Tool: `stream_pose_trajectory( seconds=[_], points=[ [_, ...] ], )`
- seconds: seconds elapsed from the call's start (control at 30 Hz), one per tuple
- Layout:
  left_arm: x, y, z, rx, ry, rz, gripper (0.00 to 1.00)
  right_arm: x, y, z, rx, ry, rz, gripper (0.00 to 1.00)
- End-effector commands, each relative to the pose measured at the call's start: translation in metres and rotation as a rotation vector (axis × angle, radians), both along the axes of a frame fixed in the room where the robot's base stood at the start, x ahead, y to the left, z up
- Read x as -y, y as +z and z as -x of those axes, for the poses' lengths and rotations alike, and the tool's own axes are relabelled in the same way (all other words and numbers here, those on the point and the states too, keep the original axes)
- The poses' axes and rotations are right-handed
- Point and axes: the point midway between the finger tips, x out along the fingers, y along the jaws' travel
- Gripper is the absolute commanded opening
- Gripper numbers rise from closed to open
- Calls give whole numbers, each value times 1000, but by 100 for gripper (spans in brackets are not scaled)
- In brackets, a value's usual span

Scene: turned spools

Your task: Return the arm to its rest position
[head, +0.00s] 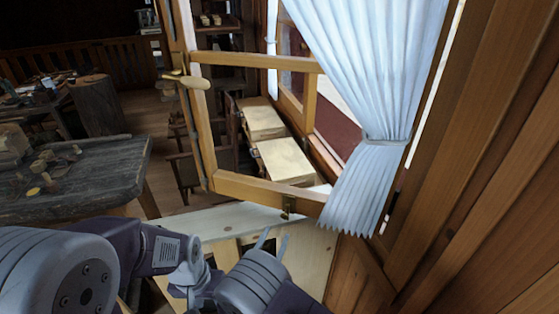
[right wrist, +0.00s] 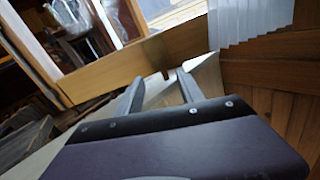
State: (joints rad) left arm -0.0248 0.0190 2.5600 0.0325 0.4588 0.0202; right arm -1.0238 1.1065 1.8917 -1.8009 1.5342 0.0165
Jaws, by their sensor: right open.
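My right gripper (head: 272,241) is at the bottom middle of the head view, with its two fingers apart and pointing away towards the lower rail of the open window sash. Nothing shows between the fingers. In the right wrist view, the right gripper (right wrist: 160,88) has both fingers spread, with the sash's lower rail beyond them. I cannot tell whether a fingertip touches the rail. My arm runs along the bottom of the head view from the lower left. My left gripper does not show.
A pale blue curtain (head: 372,110) hangs at right beside the wooden wall. A dark worktable (head: 100,165) with small pieces stands at left.

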Motion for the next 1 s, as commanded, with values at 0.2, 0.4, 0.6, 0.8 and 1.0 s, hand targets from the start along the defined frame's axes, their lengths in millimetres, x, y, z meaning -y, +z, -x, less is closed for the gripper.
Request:
stream_pose_trajectory(
  seconds=[0.2, 0.4, 0.6, 0.8, 1.0],
  points=[
    [0, 0, 0, 0, 0, 0, 36, 91, 4, 3, -107, -313, -123, 45],
    [0, 0, 0, 0, 0, 0, 36, 238, -13, 111, -290, -1084, -664, 45],
    [0, 0, 0, 0, 0, 0, 36, 221, -23, 197, -131, -1719, -1577, 45],
    [0, 0, 0, 0, 0, 0, 36, 207, -7, 184, 159, -1873, -2081, 45],
    [0, 0, 0, 0, 0, 0, 36, 206, -5, 181, 196, -1883, -2132, 45]
  ],
)
